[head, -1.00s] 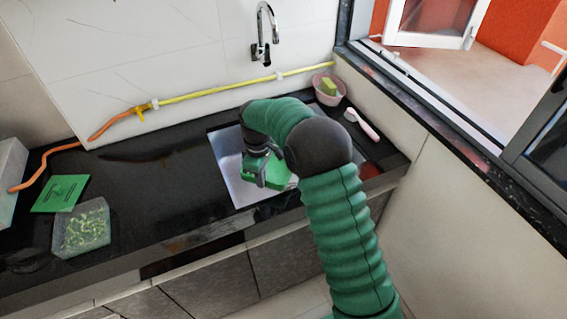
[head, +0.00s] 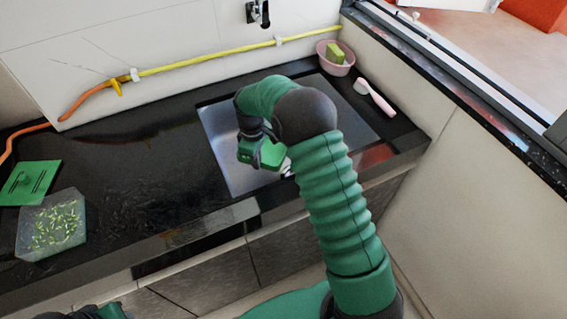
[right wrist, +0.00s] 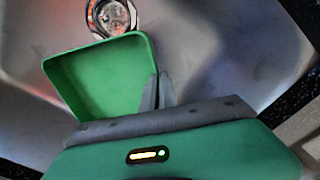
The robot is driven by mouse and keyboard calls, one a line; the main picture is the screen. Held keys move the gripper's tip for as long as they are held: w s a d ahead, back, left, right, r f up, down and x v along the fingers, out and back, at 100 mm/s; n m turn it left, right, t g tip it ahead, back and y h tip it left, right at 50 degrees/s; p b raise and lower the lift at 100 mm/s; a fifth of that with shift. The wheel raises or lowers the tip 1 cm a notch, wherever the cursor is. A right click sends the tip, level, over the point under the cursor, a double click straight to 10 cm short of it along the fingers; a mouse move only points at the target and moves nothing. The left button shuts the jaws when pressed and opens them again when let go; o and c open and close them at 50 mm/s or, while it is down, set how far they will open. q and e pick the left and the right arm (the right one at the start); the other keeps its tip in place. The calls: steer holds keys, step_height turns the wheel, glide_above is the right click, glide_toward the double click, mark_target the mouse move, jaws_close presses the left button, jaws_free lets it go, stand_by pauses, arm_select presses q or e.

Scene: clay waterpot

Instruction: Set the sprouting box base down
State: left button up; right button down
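The green sprouting box base (head: 273,154) is a shallow tray held over the sink (head: 222,140). My right gripper (head: 258,148) is at its edge. In the right wrist view the tray (right wrist: 105,78) is tilted, with its open inside showing, and the two fingers (right wrist: 157,90) are close together on its near right wall. A clear sprout tray (head: 50,228) with green sprouts lies on the counter at the left. A flat green mesh piece (head: 30,183) lies behind it. My left gripper's fingers do not show; only bits of my left arm are at the bottom edge.
The black counter (head: 135,165) between the sprouts and the sink is bare. A pink bowl with a sponge (head: 335,57) and a pink-handled brush (head: 375,97) lie right of the sink. The drain (right wrist: 110,16) shows beyond the tray. A yellow hose runs along the wall.

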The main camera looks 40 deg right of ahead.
mark_target(261, 184)
steer(key=f, duration=0.3)
steer(key=f+b, duration=0.1)
steer(key=f, duration=0.2)
steer(key=f+b, duration=0.1)
steer(key=f, duration=0.2)
steer(key=shift+d+f, duration=0.4)
steer(key=shift+f, duration=0.3)
steer(key=shift+a+r, duration=0.1)
steer(key=shift+a, duration=0.1)
steer(key=shift+f, duration=0.2)
steer(key=c, duration=1.7)
jaws_free()
steer(key=shift+d, duration=0.15)
steer(key=shift+r, duration=0.1)
step_height(261, 184, up, 12)
steer(key=shift+r+p, duration=0.1)
steer(key=shift+p, duration=1.15)
